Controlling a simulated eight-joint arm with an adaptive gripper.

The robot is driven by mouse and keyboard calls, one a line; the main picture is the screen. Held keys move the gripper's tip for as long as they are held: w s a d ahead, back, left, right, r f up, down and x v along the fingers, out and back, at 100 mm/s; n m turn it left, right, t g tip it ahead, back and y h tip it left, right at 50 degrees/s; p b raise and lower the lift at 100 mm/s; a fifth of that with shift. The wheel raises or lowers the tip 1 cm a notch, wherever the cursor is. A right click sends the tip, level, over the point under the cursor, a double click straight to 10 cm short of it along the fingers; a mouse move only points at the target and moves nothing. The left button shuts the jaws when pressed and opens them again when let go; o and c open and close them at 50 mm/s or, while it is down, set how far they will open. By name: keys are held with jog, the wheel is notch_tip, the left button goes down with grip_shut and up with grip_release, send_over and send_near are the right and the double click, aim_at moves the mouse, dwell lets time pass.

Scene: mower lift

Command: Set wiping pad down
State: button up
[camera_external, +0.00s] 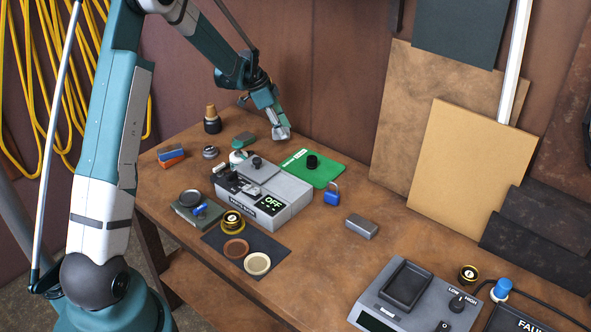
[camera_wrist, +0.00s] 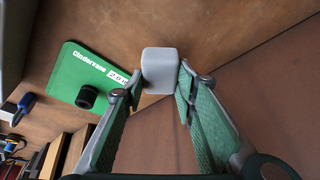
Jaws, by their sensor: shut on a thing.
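My gripper (camera_external: 279,130) is at the back of the wooden bench, near the wall and behind the green board. In the wrist view my gripper (camera_wrist: 160,86) has its two green fingers closed on the sides of a pale grey rounded block, which looks like the wiping pad (camera_wrist: 158,66). The pad sits between the fingertips, to the right of the green board's corner. I cannot tell whether its underside touches the bench. In the external view the pad is too small to tell apart clearly from the fingertips.
The green board (camera_external: 320,176) carries a black knob (camera_external: 312,161). A grey device marked OFF (camera_external: 265,203) stands in front of it. A blue padlock (camera_external: 332,195) and a grey block (camera_external: 361,226) lie to the right. Bare bench (camera_external: 320,257) shows at centre front.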

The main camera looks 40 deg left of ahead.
jog(key=shift+f, duration=1.6)
jog(key=shift+f, duration=0.15)
jog(key=o, duration=0.9)
jog(key=shift+c, duration=0.2)
jog(key=v, duration=1.2)
jog(key=shift+r, duration=0.2)
